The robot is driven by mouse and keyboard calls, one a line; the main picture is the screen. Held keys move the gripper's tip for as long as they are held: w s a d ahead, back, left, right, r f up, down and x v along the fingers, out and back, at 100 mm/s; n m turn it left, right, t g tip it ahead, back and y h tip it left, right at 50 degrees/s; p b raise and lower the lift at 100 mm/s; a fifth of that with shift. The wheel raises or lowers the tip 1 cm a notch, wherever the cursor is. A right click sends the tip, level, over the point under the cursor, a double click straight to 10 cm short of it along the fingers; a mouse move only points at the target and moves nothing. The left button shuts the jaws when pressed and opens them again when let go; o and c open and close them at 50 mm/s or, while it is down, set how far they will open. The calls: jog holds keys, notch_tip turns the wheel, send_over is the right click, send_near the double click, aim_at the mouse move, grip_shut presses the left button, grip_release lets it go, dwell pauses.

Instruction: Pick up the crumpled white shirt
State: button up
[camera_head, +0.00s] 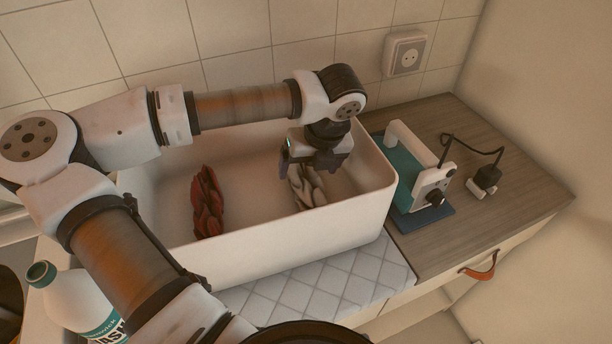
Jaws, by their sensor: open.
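The crumpled white shirt (308,190) lies in the right part of a deep white basin (300,249). It looks like a small off-white bundle, and its upper part is hidden by my gripper. My gripper (304,171) points down into the basin, right over the shirt, with its fingers apart. One finger shows at the left of the shirt; the other is hard to make out. I cannot tell whether the fingers touch the cloth.
A red crumpled cloth (207,203) lies in the basin's left part. The basin's walls surround both cloths. A white bottle (75,303) stands at lower left.

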aim_at(307, 178)
jog(key=shift+p+x, duration=1)
jog(key=shift+x, duration=1.35)
jog(key=shift+d, duration=0.15)
jog(key=c, duration=1.2)
